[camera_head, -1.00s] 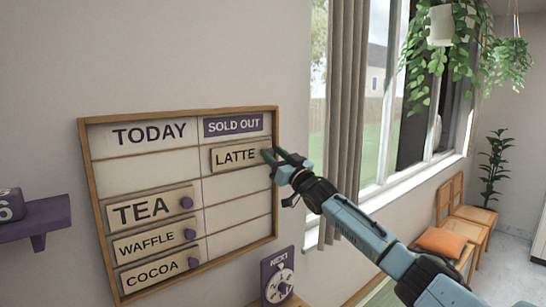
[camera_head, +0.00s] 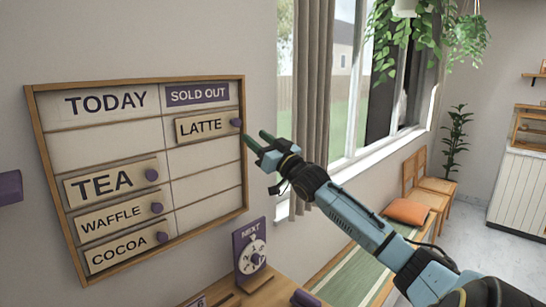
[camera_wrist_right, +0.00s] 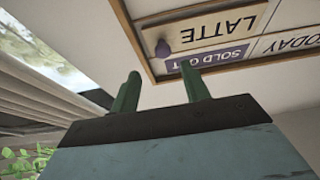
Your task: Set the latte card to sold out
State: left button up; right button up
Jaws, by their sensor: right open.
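The latte card (camera_head: 203,127) sits in the SOLD OUT column of the wooden-framed menu board (camera_head: 246,160), just under the purple SOLD OUT label (camera_head: 197,94). Its purple knob (camera_head: 236,122) is at its right end. My right gripper (camera_head: 258,141) is open and empty, a little to the right of the knob and apart from it. In the right wrist view, the latte card (camera_wrist_right: 222,27) shows upside down beyond my open green fingers (camera_wrist_right: 160,88). My left gripper is not in view.
Tea (camera_head: 108,184), waffle (camera_head: 112,218) and cocoa (camera_head: 118,252) cards sit in the TODAY column. A purple dial stand marked NEXT (camera_head: 250,252) stands below the board on a wooden surface. A curtain (camera_head: 312,100) and window are to the right.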

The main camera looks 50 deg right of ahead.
jog(key=shift+b+v, duration=0.65)
jog(key=shift+v, duration=2.2)
